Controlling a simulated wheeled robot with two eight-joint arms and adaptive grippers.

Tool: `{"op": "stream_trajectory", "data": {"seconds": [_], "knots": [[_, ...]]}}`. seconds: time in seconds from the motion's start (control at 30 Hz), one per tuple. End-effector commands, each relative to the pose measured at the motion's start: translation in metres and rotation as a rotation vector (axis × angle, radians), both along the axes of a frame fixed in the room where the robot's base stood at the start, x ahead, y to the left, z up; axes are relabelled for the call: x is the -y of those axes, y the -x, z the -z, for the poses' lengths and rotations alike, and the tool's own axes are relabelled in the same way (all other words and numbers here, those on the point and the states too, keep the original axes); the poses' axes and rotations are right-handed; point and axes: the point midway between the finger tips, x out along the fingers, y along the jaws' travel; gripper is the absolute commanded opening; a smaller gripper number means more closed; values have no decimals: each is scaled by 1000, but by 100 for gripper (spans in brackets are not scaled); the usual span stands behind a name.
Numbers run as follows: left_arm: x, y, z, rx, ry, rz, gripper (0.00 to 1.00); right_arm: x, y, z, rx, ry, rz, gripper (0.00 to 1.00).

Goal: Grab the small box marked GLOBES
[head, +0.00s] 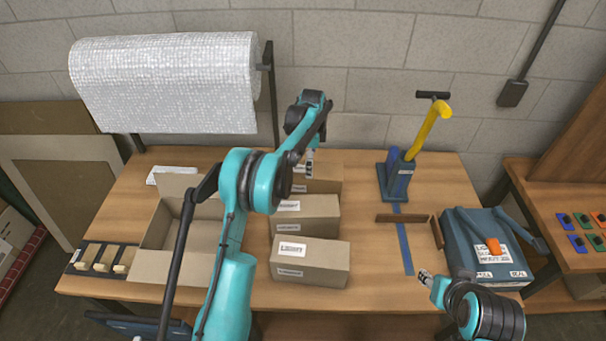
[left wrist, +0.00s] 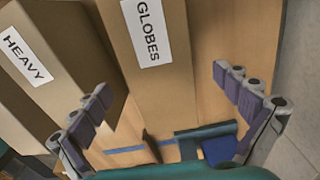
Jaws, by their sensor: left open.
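The small cardboard box marked GLOBES (left wrist: 165,95) lies below my left gripper (left wrist: 163,88) in the left wrist view, its label facing up. The open fingers stand apart on either side of the box's end; I cannot tell whether they touch it. In the head view this appears to be the backmost of three boxes (head: 326,186), partly hidden by my left gripper (head: 310,165). A box marked HEAVY (left wrist: 45,85) lies beside it on the left in the wrist view. My right gripper (head: 425,277) is low over the table's front right; its jaw state is unclear.
The middle box (head: 318,212) and front box (head: 312,264) stand in a row. An open carton (head: 170,235) is on the left. A blue tool with a yellow handle (head: 402,178) and a blue case (head: 490,250) are on the right. A white roll (head: 165,85) hangs behind.

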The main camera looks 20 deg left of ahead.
Motion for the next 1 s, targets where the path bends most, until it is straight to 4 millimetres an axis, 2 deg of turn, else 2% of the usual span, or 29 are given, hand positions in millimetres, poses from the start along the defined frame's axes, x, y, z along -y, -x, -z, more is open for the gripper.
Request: {"op": "stream_trajectory", "data": {"seconds": [0.33, 0.6, 0.83, 1.0], "knots": [[2, 0, 36, 0, 0, -1, 100, 0, 0, 8, 0, 0, 0, 40], [5, 0, 74, 0, 0, -2, 100, 0, 0, 16, 0, 0, 0, 40], [5, 0, 75, 0, 0, -2, 100, 0, 0, 15, 0, 0, 0, 40], [5, 0, 75, 0, 0, -2, 55, 0, 0, 15, 0, 0, 0, 40]]}}
